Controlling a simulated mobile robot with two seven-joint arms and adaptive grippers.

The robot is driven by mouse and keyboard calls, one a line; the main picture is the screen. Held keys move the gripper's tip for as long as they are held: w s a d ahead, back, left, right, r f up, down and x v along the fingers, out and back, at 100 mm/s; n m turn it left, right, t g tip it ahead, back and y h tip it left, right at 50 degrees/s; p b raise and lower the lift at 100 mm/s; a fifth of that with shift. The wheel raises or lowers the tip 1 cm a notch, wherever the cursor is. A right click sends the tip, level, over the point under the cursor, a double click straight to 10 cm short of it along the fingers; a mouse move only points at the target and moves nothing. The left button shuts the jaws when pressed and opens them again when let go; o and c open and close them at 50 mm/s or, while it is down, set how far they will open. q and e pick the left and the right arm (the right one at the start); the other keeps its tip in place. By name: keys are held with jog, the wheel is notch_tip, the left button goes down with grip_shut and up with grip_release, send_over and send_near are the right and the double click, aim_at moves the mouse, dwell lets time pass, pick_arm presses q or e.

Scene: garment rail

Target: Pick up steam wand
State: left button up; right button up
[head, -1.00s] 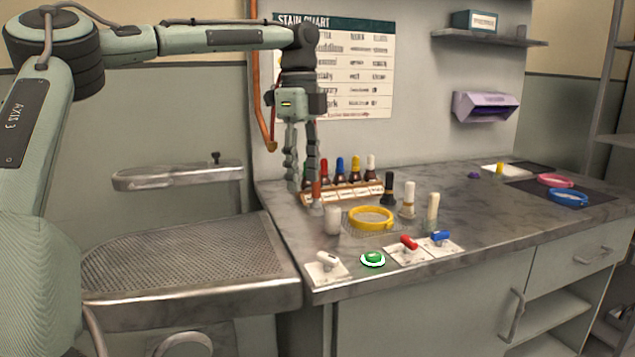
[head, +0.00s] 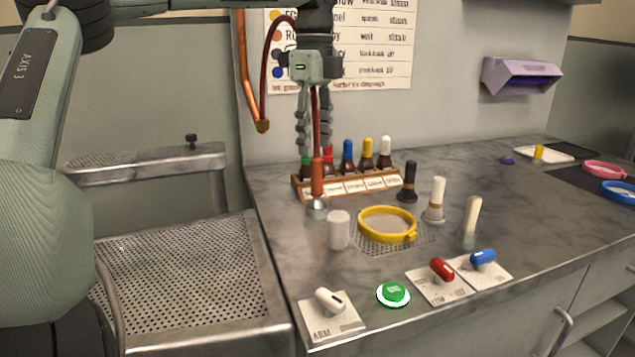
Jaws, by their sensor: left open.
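The steam wand appears to be the upright tool with an orange-brown handle (head: 317,178) and a round metal foot, standing at the left of the counter beside the bottle rack. A thin dark red hose seems to run up from its top between the fingers of my left gripper (head: 316,150). My left gripper points straight down, open, with its fingertips around or just above the top of the handle. I cannot tell whether they touch it. My right gripper is not in view.
A wooden rack (head: 350,187) of several coloured-cap bottles stands right behind the wand. A white cup (head: 339,229), a yellow hoop (head: 387,226) and upright brushes (head: 436,200) stand nearby. Switch plates and a green button (head: 393,293) line the front edge. A perforated board (head: 185,280) lies left.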

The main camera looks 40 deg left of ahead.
aim_at(317, 194)
pick_arm(q)
jog(key=f, duration=0.7)
jog(key=shift+w, duration=0.3)
jog(key=shift+c, duration=0.6)
grip_shut()
